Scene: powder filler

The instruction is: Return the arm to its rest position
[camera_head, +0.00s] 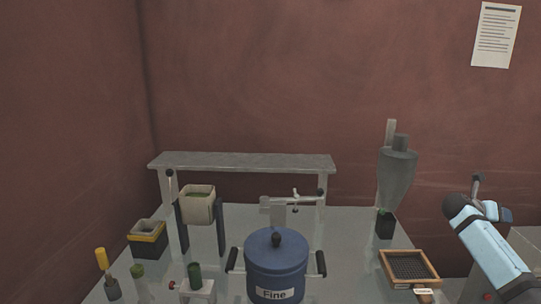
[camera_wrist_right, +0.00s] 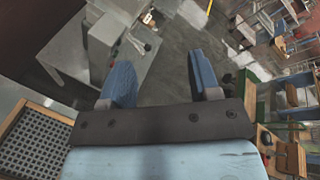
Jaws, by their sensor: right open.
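My right arm (camera_head: 490,250) is at the right edge of the head view, beside the table's right end. My right gripper (camera_wrist_right: 160,72) shows in the right wrist view with its two blue fingers spread wide. Nothing is between them. It points toward the floor and a grey cabinet (camera_wrist_right: 75,48), apart from both. My left arm and gripper are not in view.
The grey table (camera_head: 345,240) bears a blue pot labelled "Fine" (camera_head: 275,262), a wood-framed sieve (camera_head: 408,265) near my right arm, a grey hopper (camera_head: 397,175) and a beige bucket (camera_head: 197,205). Open floor (camera_wrist_right: 170,80) lies past the right fingers.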

